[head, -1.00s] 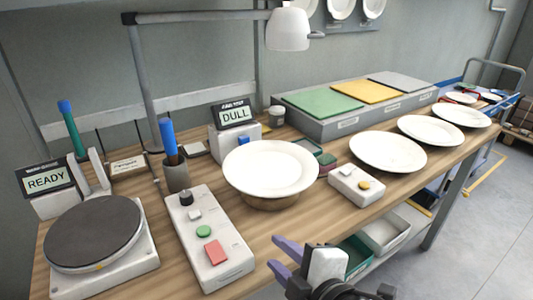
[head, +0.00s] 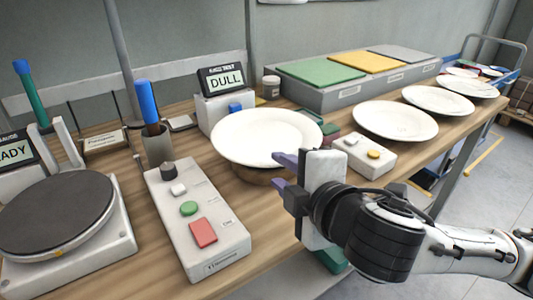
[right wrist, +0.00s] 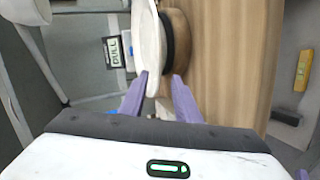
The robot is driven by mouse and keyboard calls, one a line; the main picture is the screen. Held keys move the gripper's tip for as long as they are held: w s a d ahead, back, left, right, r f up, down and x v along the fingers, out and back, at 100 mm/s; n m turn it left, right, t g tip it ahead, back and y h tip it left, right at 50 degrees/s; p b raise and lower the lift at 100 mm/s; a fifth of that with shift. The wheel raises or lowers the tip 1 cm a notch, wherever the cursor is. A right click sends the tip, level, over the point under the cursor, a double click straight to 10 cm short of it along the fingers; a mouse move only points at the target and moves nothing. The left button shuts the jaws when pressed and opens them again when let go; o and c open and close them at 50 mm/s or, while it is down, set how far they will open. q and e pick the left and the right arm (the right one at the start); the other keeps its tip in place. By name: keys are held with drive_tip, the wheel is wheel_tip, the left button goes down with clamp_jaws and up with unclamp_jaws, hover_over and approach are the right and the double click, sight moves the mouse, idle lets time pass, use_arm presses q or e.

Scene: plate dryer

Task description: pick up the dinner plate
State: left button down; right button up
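A white dinner plate (head: 265,135) lies flat on a round brown stand (head: 252,174) on the wooden bench. My right gripper (head: 281,172) is at its near right rim, with the purple fingers apart, one above the other. In the right wrist view the plate (right wrist: 151,40) shows nearly edge-on, and its rim reaches toward the gap of the open gripper (right wrist: 161,76), close to one finger. Whether a finger touches it I cannot tell. My left gripper is not in view.
More white plates (head: 395,121) lie in a row to the right. A white button box (head: 364,156) is close to the right gripper. A control box (head: 197,225) and a dark round turntable (head: 55,213) are at left. A grey block with coloured panels (head: 365,87) stands behind.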

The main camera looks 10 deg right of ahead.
sight(269, 166)
drive_tip(key=shift+w+a+f+b, duration=0.1)
drive_tip(key=shift+w+a+b, duration=0.05)
drive_tip(key=shift+w+b, duration=0.15)
drive_tip(key=x, duration=0.5)
drive_tip(key=shift+a, duration=0.3)
clamp_jaws()
drive_tip(key=shift+s, duration=0.1)
idle(0.8)
drive_tip(key=shift+r, duration=0.2)
